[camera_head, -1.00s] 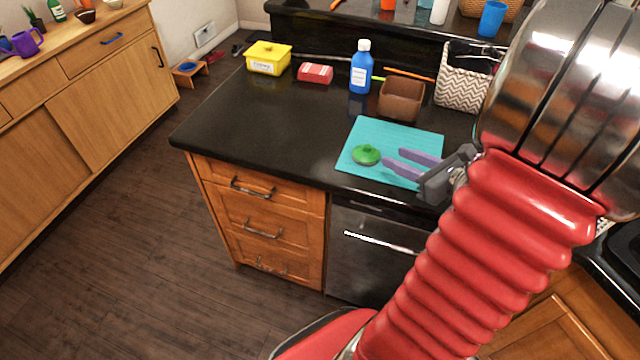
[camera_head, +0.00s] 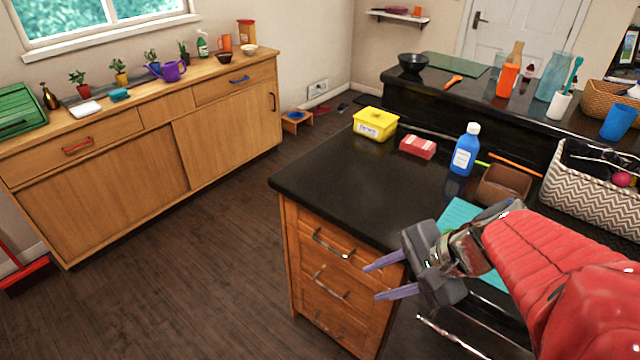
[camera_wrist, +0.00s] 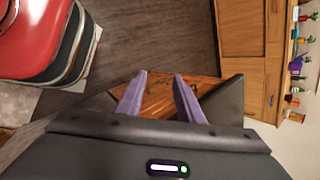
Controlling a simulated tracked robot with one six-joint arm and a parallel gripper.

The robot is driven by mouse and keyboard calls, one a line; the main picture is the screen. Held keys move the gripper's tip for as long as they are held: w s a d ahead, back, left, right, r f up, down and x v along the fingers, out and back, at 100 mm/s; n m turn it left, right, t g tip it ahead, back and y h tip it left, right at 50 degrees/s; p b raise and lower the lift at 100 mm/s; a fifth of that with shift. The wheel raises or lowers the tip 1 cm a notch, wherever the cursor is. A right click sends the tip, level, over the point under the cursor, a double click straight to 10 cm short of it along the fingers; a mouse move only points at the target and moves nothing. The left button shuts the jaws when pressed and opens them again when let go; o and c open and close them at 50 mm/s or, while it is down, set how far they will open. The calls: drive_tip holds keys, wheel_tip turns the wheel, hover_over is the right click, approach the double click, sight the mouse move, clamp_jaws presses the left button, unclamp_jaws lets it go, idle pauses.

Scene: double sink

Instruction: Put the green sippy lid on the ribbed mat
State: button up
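The teal mat (camera_head: 458,212), which looks like the ribbed mat, lies on the dark counter in the head view, mostly covered by my arm. The green sippy lid is not clearly visible now; my gripper and wrist block the part of the mat where it showed earlier. My gripper (camera_head: 371,282) is in front of the counter's edge, left of the mat, its purple fingers pointing left. In the wrist view the fingers (camera_wrist: 160,74) are apart with nothing between them.
A brown box (camera_head: 503,185), blue bottle (camera_head: 465,150), red-and-white block (camera_head: 417,147) and yellow tub (camera_head: 375,124) stand along the back of the counter. A chevron basket (camera_head: 590,195) is at right. The counter's left part is clear. A dark green mat (camera_head: 455,66) lies on the raised ledge.

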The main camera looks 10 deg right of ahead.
drive_tip(key=s+a+r+n+h, duration=0.4)
drive_tip(key=r+n, duration=0.3)
drive_tip(key=n, duration=0.7)
drive_tip(key=shift+s+a+n+t+h, duration=0.4)
drive_tip(key=shift+a+h, duration=0.15)
drive_tip(key=shift+h, duration=0.15)
drive_tip(key=shift+w+d+f, duration=0.15)
drive_tip(key=shift+w, duration=0.3)
drive_tip(key=shift+s, duration=0.15)
drive_tip(key=shift+a, duration=0.45)
